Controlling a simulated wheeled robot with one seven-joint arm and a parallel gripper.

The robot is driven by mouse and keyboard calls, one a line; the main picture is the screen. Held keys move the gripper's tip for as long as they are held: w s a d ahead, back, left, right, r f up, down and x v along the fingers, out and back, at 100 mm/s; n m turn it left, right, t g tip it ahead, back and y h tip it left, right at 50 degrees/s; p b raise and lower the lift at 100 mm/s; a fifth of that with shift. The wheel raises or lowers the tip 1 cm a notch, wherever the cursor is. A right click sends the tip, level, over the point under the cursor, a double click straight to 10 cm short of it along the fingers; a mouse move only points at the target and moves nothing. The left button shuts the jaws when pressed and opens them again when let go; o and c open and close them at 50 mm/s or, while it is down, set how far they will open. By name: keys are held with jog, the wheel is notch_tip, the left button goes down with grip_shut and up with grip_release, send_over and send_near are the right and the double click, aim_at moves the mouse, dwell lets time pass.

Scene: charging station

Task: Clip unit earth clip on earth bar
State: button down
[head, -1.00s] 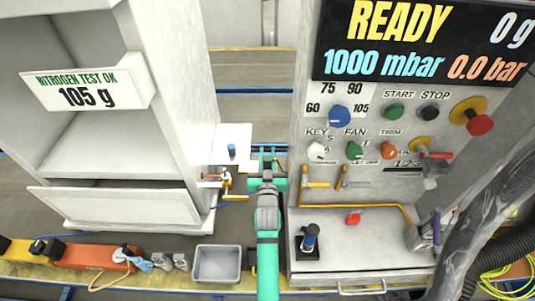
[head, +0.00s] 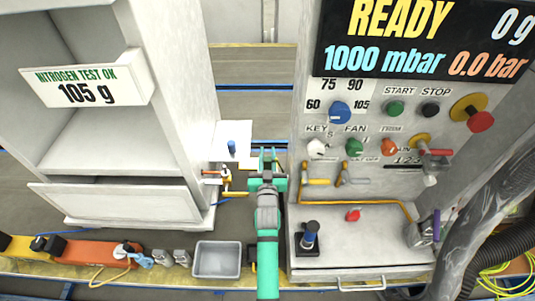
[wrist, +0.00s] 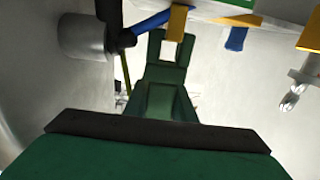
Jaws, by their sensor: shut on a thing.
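My gripper (head: 267,164) is green and reaches away from me into the gap between the left cabinet and the control station. In the wrist view its dark green fingers (wrist: 167,72) close around the end of a small yellow-orange piece (wrist: 177,22), which looks like the earth clip. The clip cannot be made out in the head view. Left of my gripper, a yellow fitting (head: 227,180) with a red handle stands by the cabinet. I cannot tell for certain which part is the earth bar.
The cabinet (head: 125,204) stands close on the left, and the control station (head: 360,241) on the right with yellow handles (head: 315,181). A grey bin (head: 217,260) sits in front. In the wrist view a blue bar (wrist: 151,23) and a grey cylinder (wrist: 84,35) are near my fingers.

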jog(key=shift+f, duration=0.8)
jog(key=c, duration=1.4)
grip_release()
jog(key=shift+s, duration=0.3)
jog(key=s, duration=1)
jog(key=shift+s, duration=0.15)
